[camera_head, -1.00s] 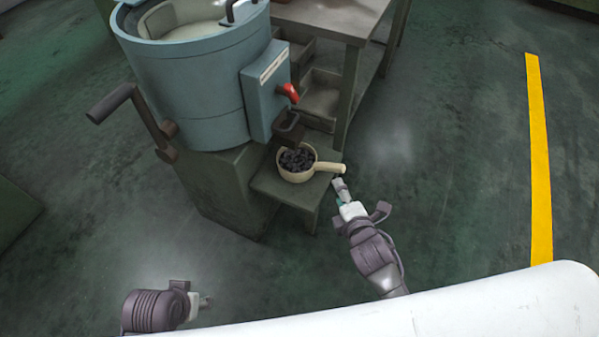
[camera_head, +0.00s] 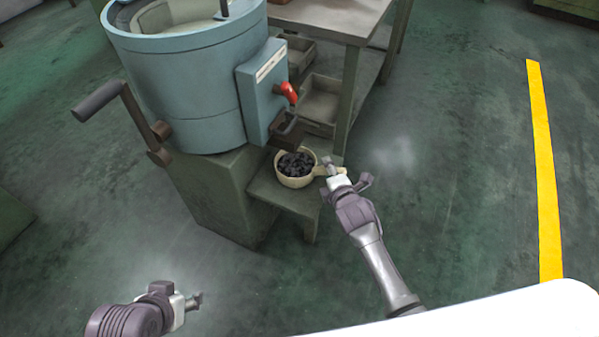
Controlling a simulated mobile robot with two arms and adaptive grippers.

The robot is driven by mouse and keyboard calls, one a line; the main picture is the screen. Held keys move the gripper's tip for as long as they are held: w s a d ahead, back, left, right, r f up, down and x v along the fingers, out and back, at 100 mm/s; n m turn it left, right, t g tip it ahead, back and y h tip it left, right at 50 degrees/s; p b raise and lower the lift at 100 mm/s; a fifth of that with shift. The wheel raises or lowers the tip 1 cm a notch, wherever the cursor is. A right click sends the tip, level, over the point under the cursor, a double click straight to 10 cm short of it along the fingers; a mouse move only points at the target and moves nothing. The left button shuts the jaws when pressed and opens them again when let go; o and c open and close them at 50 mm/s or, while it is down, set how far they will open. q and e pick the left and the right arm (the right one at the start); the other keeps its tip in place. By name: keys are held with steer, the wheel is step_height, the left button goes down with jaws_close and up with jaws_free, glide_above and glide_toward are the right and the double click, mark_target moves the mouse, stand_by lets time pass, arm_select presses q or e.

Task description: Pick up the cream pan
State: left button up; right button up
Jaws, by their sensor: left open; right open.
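The cream pan (camera_head: 295,181) sits on a small green shelf at the front of the blue machine, filled with dark pieces. Its handle points right. My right gripper (camera_head: 329,165) is open at the handle, with its fingers over or around it; I cannot tell whether they touch it. Part of the handle is hidden by the gripper. My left gripper (camera_head: 197,299) is open and empty, low at the left over the floor, well away from the pan.
The blue machine (camera_head: 185,90) stands behind the pan, with a red-handled spout (camera_head: 289,93) just above it and a crank (camera_head: 125,115) at its left. The small shelf (camera_head: 290,201) bears the pan. A workbench (camera_head: 325,18) stands behind. The floor at right is clear.

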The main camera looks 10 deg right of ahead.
arm_select(q)
steer(key=shift+w+d+r+t, duration=0.15)
steer(key=shift+w+t, duration=0.15)
steer(key=shift+w, duration=0.15)
arm_select(e)
steer(key=shift+w, duration=0.2)
jaws_close()
steer(key=shift+r, duration=0.1)
